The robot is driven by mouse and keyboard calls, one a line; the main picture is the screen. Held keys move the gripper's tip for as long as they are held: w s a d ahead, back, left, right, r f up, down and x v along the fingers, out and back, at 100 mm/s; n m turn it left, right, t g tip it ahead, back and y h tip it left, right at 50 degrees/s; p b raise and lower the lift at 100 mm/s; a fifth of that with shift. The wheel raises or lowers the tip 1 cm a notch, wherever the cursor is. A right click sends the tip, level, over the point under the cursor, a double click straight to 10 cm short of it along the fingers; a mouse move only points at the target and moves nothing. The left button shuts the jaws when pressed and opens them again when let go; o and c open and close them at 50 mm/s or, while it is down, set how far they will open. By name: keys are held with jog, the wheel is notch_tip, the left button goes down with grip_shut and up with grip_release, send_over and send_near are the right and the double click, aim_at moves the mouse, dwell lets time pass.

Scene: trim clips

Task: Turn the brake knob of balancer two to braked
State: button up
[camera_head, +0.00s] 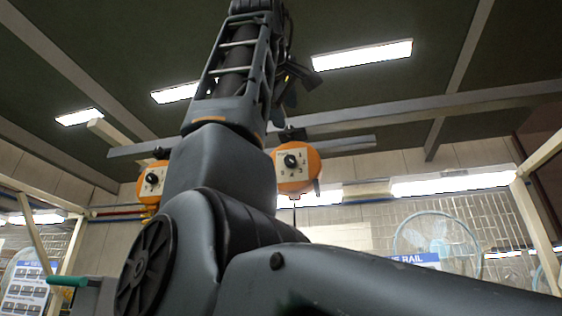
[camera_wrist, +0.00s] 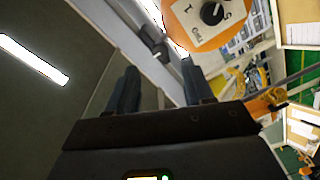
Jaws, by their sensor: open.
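Two orange balancers hang from an overhead rail in the head view, one at the left (camera_head: 151,200) and one at the right (camera_head: 296,181). Each has a pale plate with a black knob, the left knob (camera_head: 151,179) and the right knob (camera_head: 290,161). I cannot tell which is balancer two or read the knob settings. The wrist view shows one orange balancer (camera_wrist: 182,28) at the top, cut off by the edge, with its black knob (camera_wrist: 212,13) on a marked plate. My gripper (camera_wrist: 160,66) is open and empty, its fingers apart from the knob. In the head view it is high up, partly hidden by my arm.
The overhead rail (camera_head: 345,145) runs behind the balancers, under ceiling beams and lamps. A round fan (camera_head: 437,240) stands at the right, beside a pale post (camera_head: 535,235). Open air lies between the right balancer and the fan. My arm hides the middle.

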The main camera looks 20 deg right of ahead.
aim_at(290, 129)
jog(key=shift+p+x, duration=0.85)
jog(key=shift+x, duration=2.15)
grip_shut()
